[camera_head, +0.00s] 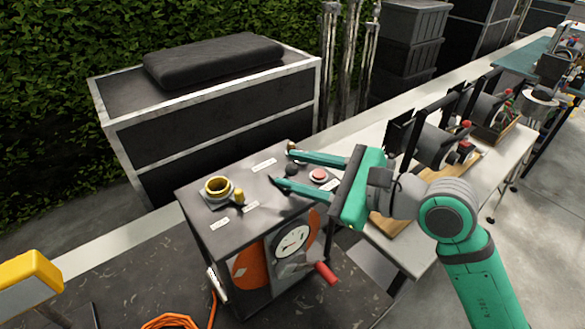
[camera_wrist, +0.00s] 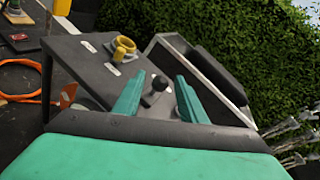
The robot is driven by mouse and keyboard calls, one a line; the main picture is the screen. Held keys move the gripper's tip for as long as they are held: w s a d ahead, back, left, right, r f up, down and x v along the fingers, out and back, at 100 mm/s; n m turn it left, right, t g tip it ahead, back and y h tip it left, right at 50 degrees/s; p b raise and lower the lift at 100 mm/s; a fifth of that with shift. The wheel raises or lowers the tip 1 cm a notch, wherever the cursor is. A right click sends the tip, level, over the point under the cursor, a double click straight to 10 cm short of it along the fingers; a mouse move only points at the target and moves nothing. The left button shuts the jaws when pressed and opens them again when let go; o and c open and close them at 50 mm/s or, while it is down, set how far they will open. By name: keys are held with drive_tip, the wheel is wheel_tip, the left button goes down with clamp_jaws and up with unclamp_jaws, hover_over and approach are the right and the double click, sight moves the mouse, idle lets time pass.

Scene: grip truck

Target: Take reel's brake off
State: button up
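The reel is a dark box (camera_head: 245,208) with an orange disc (camera_head: 249,266) inside, a round white dial on its front and a red-handled crank (camera_head: 325,272). A black ball knob (camera_head: 292,169) stands on its top; it also shows in the wrist view (camera_wrist: 158,84). I cannot tell for sure which part is the brake. My gripper (camera_head: 283,167) is open over the top. Its two teal fingers show in the wrist view (camera_wrist: 160,77), one on each side of the knob, with gaps between. Nothing is held.
A yellow ring fitting (camera_head: 218,186), white labels and a red button (camera_head: 318,174) share the box top. A pale-handled lever (camera_head: 216,285) is on its side. A dark case (camera_head: 215,115) stands behind. A bench (camera_head: 510,160) with equipment is at right. Orange cable (camera_head: 170,321) lies in front.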

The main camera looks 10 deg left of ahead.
drive_tip(key=v, duration=0.9)
